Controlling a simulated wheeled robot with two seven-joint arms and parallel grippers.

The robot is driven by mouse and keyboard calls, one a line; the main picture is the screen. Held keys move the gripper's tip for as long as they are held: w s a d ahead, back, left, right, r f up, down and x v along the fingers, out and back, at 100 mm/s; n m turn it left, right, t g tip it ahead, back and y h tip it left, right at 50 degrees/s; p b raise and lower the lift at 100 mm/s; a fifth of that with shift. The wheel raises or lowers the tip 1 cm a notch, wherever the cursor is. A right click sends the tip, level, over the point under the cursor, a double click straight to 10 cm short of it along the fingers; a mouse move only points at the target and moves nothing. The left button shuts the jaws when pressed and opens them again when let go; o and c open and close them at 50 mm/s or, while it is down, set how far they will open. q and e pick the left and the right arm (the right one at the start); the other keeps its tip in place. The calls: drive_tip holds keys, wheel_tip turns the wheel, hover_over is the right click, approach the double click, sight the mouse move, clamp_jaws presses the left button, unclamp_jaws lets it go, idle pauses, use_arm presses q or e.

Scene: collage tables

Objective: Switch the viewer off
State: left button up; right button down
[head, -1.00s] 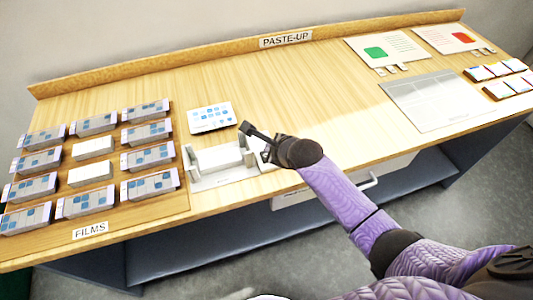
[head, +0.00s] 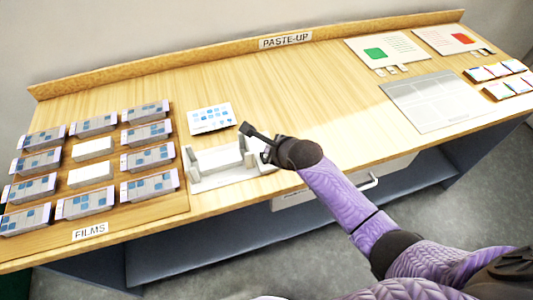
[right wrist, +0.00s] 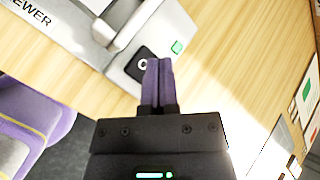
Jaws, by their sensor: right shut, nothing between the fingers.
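The viewer (head: 212,181) is a pale grey-white device at the front edge of the table, right of the films. In the right wrist view the viewer (right wrist: 82,42) shows part of its label, a black switch patch (right wrist: 136,66) with a white ring mark, and a lit green square (right wrist: 177,47). My right gripper (right wrist: 159,66) is shut and empty. Its purple fingertips are at the switch patch and cover part of it; I cannot tell whether they touch. In the head view my right gripper (head: 266,154) is at the viewer's right end. My left gripper is not in view.
Several film packs (head: 150,158) lie on the FILMS board at left. A blue-patterned card (head: 211,118) lies behind the viewer.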

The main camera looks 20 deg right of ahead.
drive_tip(key=shift+f, duration=0.1)
idle(0.5)
drive_tip(key=shift+f, duration=0.35)
drive_tip(key=shift+f, duration=0.25)
idle(0.3)
drive_tip(key=shift+r+p, duration=0.7)
drive_tip(key=shift+p, duration=0.05)
wheel_tip(320, 180, up, 6)
drive_tip(key=p, duration=0.6)
drive_tip(key=shift+f, duration=0.25)
drive_tip(key=shift+r+p, duration=0.35)
drive_tip(key=shift+p, duration=0.25)
drive_tip(key=shift+f, duration=0.1)
